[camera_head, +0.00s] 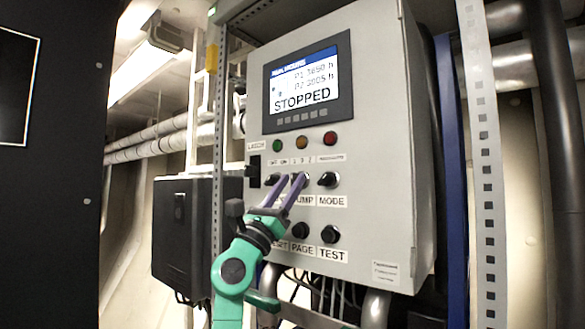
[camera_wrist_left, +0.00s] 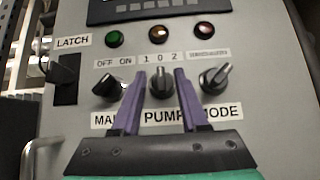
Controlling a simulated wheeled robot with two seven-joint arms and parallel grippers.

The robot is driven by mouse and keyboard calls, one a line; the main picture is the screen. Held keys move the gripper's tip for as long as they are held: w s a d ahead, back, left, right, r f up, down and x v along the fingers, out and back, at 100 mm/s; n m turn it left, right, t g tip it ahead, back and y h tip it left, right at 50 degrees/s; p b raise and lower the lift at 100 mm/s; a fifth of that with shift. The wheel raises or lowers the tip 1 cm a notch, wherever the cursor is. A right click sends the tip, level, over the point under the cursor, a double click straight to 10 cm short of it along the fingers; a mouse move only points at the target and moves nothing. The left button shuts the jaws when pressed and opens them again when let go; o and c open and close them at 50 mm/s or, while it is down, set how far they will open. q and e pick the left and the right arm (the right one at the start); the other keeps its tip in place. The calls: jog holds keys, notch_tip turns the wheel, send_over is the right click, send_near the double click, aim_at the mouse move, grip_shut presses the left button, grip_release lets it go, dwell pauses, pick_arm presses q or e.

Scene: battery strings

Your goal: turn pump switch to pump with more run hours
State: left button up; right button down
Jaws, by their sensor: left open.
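The pump switch (camera_wrist_left: 161,82) is a dark rotary knob over the PUMP label, with positions marked 1 0 2. It appears to point straight up, at 0. My left gripper (camera_wrist_left: 157,88) is open, its purple fingers on either side of the knob; I cannot tell whether they touch it. In the head view the left gripper (camera_head: 291,181) reaches up to the panel and largely hides the knob. The display (camera_head: 305,82) lists run hours for P1 and P2 above the word STOPPED. The digits are blurred; P1 seems to start with 3 and P2 with 2. My right gripper is not in view.
The grey control panel (camera_head: 385,130) also carries the MODE switch (camera_wrist_left: 215,78) close on the right and the MAIN switch (camera_wrist_left: 108,86) close on the left. Buttons (camera_head: 330,234) sit below, lamps (camera_head: 302,142) above. A black latch (camera_head: 254,171) is at the left edge.

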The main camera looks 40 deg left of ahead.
pick_arm(q)
jog(key=shift+w+r, duration=0.4)
jog(key=shift+r, duration=0.05)
jog(key=shift+d, duration=0.1)
